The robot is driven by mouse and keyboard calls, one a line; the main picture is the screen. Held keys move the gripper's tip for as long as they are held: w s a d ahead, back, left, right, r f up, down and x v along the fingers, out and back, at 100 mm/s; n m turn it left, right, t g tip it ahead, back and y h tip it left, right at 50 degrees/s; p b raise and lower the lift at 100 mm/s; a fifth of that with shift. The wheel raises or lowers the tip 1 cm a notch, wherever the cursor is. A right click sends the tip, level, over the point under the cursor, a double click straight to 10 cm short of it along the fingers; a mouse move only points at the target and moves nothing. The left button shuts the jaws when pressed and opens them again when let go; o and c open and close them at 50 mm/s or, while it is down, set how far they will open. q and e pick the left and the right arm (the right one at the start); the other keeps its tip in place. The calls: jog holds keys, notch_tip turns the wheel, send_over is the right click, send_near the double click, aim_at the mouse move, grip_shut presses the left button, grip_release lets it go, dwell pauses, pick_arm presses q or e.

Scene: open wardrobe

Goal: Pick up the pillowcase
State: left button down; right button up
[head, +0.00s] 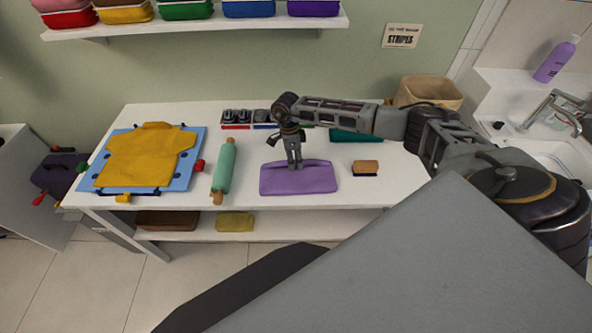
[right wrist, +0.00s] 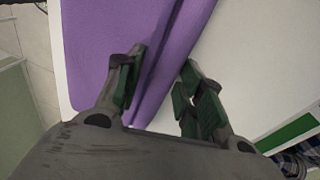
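The pillowcase appears to be the purple folded cloth (head: 298,183) lying flat near the front middle of the white table. My right gripper (head: 295,163) points down over its far edge. In the right wrist view the two fingers of this gripper (right wrist: 163,70) are apart, with a raised fold of the purple cloth (right wrist: 110,35) running between them. One finger is over the cloth and the other is by its edge, over the white tabletop. I cannot tell whether the fingers touch the cloth. My left gripper is not in view.
A green rolling pin (head: 224,168) and a yellow shirt on a blue board (head: 184,178) lie to the left. A wooden brush (head: 366,167) is to the right. Small dark items (head: 237,118) and a beige basket (head: 428,92) are behind. A shelf (head: 200,27) overhangs the back.

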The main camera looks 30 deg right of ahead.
jog(key=shift+s+a+f, duration=0.1)
jog(key=shift+s+f, duration=0.3)
jog(key=shift+c, duration=1.4)
jog(key=shift+w+r, duration=0.1)
jog(key=shift+r, duration=0.3)
grip_shut()
jog(key=r, duration=0.3)
jog(key=r+b, duration=0.1)
jog(key=r, duration=0.4)
jog(key=shift+w+r, duration=0.25)
jog(key=shift+r, duration=0.6)
